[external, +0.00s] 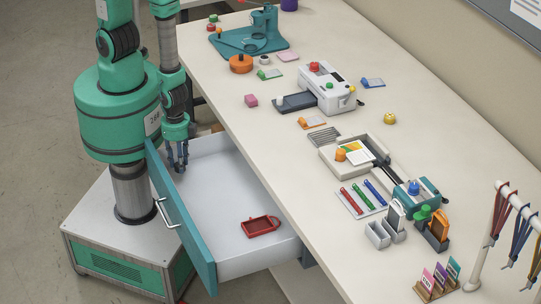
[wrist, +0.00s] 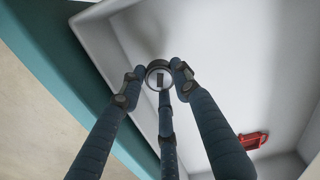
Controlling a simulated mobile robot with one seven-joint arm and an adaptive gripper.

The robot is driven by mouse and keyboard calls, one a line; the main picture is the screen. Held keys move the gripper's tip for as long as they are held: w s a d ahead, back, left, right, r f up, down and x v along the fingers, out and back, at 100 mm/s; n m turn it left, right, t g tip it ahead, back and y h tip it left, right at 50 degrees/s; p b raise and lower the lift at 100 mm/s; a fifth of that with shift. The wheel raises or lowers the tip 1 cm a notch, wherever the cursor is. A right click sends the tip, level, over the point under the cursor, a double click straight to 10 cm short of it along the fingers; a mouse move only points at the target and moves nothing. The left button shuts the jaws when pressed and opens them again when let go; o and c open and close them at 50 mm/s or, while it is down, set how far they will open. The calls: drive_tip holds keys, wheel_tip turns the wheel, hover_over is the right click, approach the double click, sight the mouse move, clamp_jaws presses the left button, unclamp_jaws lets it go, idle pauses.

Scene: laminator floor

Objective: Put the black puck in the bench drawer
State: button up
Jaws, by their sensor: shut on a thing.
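The bench drawer (external: 215,185) is pulled open, with a white inside and a teal front panel; it also fills much of the wrist view (wrist: 240,50). My gripper (external: 178,164) points down over the drawer's far end, close to the front panel. In the wrist view my gripper's three fingers (wrist: 160,78) are closed around a small round piece, the black puck (wrist: 160,68), with a dark rim and a paler face bearing a dark mark. Its sides are mostly hidden by the fingers. Whether it touches the drawer floor I cannot tell.
A red tray (external: 261,226) lies in the near part of the drawer, well apart from my gripper. The drawer floor between is clear. The bench top (external: 235,95) beside the drawer carries a white laminator (external: 327,88), a teal stand (external: 250,38) and several small items.

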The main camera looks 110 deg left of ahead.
drive_tip(key=b, duration=0.2)
hover_over(212, 201)
drive_tip(key=s, duration=0.1)
drive_tip(key=shift+s+a+f, duration=0.1)
drive_tip(key=shift+a+f, duration=0.25)
drive_tip(key=shift+f, duration=0.3)
drive_tip(key=shift+w+d, duration=0.2)
drive_tip(key=shift+w, duration=0.35)
drive_tip(key=shift+f+b, duration=0.8)
drive_tip(key=shift+f, duration=1)
drive_tip(key=shift+f, duration=0.1)
drive_tip(key=o, duration=1.1)
